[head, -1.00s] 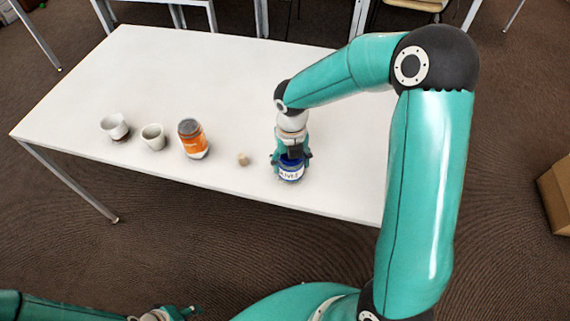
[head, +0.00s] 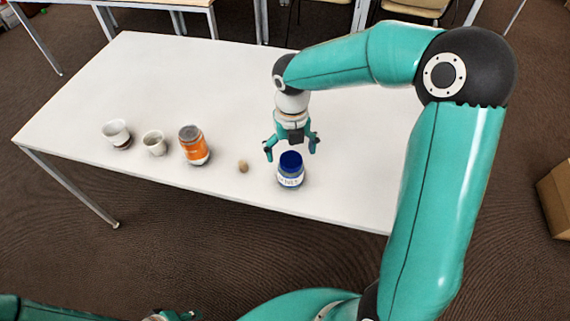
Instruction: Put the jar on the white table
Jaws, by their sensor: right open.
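A second jar (head: 194,146) with an orange label and a dark lid stands upright farther left on the same table. My left gripper (head: 178,315) shows only in part at the bottom edge, and its fingers are not clear.
A white cup (head: 116,133) and another cup (head: 153,142) stand left of the orange-labelled jar. A small tan object (head: 243,166) lies between the two jars. The back of the table is clear. A cardboard box (head: 556,196) stands on the floor at the right.

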